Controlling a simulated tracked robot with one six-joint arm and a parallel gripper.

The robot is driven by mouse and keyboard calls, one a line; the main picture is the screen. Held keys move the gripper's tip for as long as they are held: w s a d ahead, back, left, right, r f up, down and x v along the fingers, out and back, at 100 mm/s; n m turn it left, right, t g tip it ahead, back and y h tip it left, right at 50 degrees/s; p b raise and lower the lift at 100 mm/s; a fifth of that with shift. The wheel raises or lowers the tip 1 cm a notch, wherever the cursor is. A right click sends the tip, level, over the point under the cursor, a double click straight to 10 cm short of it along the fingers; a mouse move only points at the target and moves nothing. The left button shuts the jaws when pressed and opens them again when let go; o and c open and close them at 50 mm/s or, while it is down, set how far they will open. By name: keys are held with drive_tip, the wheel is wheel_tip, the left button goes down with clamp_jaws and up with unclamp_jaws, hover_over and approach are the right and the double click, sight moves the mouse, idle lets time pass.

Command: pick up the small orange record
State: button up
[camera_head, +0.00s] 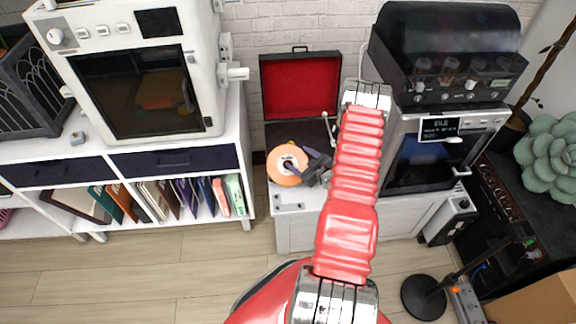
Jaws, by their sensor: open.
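The small orange record (284,178) has a pale centre. It lies in front of the open record player case (300,84), at the front left of its dark deck, partly overlapping it. My gripper (298,161) comes in from the right, with its dark jaws apart at the record's right side. The jaws hide part of the record's right edge. I cannot tell whether a jaw touches the record.
The case's red-lined lid stands open behind the deck, on a white cabinet (295,230). A white shelf unit (240,130) with a 3D-printer-like machine (205,60) stands left. A coffee-machine-like unit (425,120) stands right. A black lamp base (422,298) stands on the floor.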

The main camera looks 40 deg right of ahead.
drive_tip(key=shift+c, duration=0.3)
drive_tip(key=c, duration=0.8)
wheel_tip(320, 180, up, 10)
idle(0.4)
